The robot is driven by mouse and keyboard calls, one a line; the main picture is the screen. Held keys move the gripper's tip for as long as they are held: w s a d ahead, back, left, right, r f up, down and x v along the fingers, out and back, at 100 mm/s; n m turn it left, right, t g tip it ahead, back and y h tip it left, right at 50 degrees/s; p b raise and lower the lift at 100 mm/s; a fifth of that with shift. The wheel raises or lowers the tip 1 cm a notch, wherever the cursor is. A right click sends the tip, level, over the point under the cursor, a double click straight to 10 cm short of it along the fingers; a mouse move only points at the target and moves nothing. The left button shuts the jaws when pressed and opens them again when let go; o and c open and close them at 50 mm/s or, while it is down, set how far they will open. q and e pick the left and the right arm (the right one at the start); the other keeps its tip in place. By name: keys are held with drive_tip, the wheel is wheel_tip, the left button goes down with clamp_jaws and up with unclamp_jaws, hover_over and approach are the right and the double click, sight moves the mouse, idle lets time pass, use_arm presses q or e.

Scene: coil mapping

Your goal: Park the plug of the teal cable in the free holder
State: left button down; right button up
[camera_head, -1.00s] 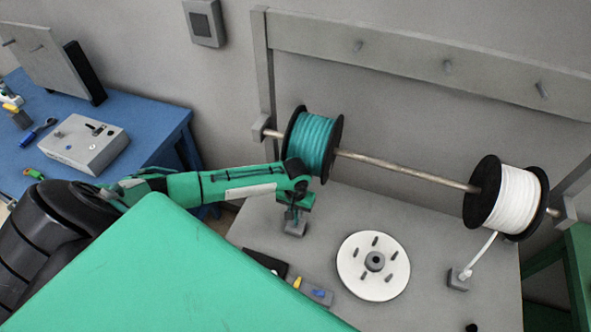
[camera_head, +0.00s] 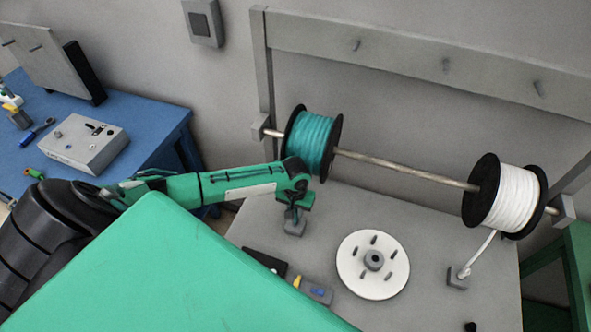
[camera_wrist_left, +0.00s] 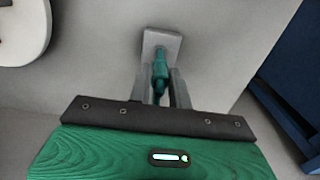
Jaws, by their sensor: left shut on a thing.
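The teal cable spool (camera_head: 313,143) hangs at the left end of the rod. My left gripper (camera_head: 295,212) points down in front of it, over a small grey holder (camera_head: 294,228) on the table. In the left wrist view my left gripper (camera_wrist_left: 161,88) is shut on the teal plug (camera_wrist_left: 160,72), one finger on each side. The plug's far end is at the grey holder (camera_wrist_left: 161,42); how deep it sits cannot be told. My right gripper is not in view.
A white cable runs from the white spool (camera_head: 508,198) to another grey holder (camera_head: 457,279) at the right. A black item (camera_head: 264,261) and a grey block with a blue part (camera_head: 317,292) lie nearer.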

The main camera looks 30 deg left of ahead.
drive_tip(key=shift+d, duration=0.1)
use_arm(q)
drive_tip(key=shift+f, duration=0.55)
drive_tip(key=shift+f+b, duration=0.5)
drive_tip(key=shift+f, duration=0.1)
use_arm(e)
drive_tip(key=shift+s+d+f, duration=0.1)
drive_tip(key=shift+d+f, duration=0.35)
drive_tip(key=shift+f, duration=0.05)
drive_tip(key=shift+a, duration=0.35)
use_arm(q)
drive_tip(key=shift+f, duration=0.65)
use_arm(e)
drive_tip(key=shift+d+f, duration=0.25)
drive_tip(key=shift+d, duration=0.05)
use_arm(q)
drive_tip(key=shift+f+b, duration=0.35)
drive_tip(key=shift+b, duration=0.1)
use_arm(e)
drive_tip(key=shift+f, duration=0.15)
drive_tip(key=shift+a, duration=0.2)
